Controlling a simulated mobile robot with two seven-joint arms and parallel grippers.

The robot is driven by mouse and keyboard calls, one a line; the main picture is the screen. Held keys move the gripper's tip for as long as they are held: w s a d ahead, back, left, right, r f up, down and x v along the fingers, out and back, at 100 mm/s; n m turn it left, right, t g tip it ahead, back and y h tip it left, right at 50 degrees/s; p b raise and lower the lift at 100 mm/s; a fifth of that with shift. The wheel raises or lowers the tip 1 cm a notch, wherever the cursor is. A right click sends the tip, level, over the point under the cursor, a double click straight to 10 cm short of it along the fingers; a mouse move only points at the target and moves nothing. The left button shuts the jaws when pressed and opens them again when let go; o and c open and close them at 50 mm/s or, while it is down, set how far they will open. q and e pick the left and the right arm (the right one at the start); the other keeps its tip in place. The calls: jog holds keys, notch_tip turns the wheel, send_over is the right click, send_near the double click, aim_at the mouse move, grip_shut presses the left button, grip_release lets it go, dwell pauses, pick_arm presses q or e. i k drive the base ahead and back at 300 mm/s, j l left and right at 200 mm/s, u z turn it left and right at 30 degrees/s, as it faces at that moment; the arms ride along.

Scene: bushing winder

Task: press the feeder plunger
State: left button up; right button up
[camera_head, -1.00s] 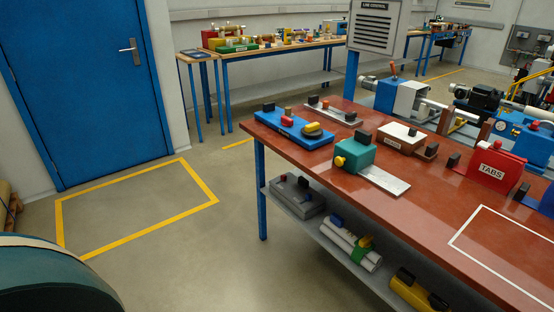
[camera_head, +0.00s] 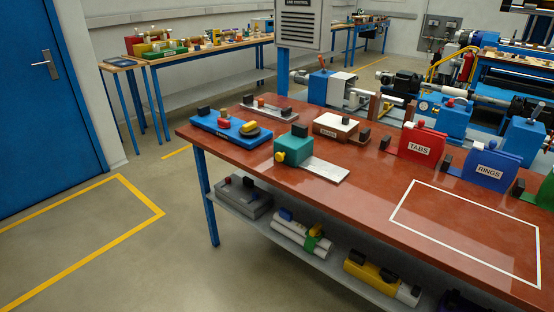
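Several small machines stand on the red-brown table (camera_head: 285,190); I cannot tell which one has the feeder plunger. A red unit marked TABS (camera_head: 421,146) and a blue unit marked RINGS (camera_head: 488,166) stand toward the right, and a green unit (camera_head: 545,188) is cut off at the right edge. A teal block with a yellow knob (camera_head: 279,157) and a flat steel plate (camera_head: 322,171) stands near the front edge. A blue unit (camera_head: 228,126) with a red button and a round yellow-black part is at the left. Neither of my grippers is in view.
A white-outlined rectangle (camera_head: 413,225) on the table's right part is empty. A lower shelf (camera_head: 330,262) holds more units. A grey panel (camera_head: 298,24) on a blue post rises behind the table. Open floor (camera_head: 115,245) with yellow lines lies at the left, before the blue door (camera_head: 40,110).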

aim_at(279, 157)
jog(key=i+z, duration=0.1)
jog(key=z, duration=0.45)
jog(key=i+j+z, duration=0.4)
jog(key=j, duration=0.25)
jog(key=i+j+z, duration=0.2)
jog(key=j, duration=0.15)
jog(key=i+j, duration=0.1)
jog(key=j, duration=0.25)
jog(key=i+j, duration=0.15)
jog(key=j, duration=0.2)
jog(key=i+j+z, duration=0.1)
jog(key=j, duration=0.2)
jog(key=i+j, duration=0.1)
jog(key=j, duration=0.25)
jog(key=i+j, duration=0.1)
jog(key=j, duration=0.25)
jog(key=k, duration=0.25)
jog(key=i, duration=0.25)
jog(key=z, duration=0.05)
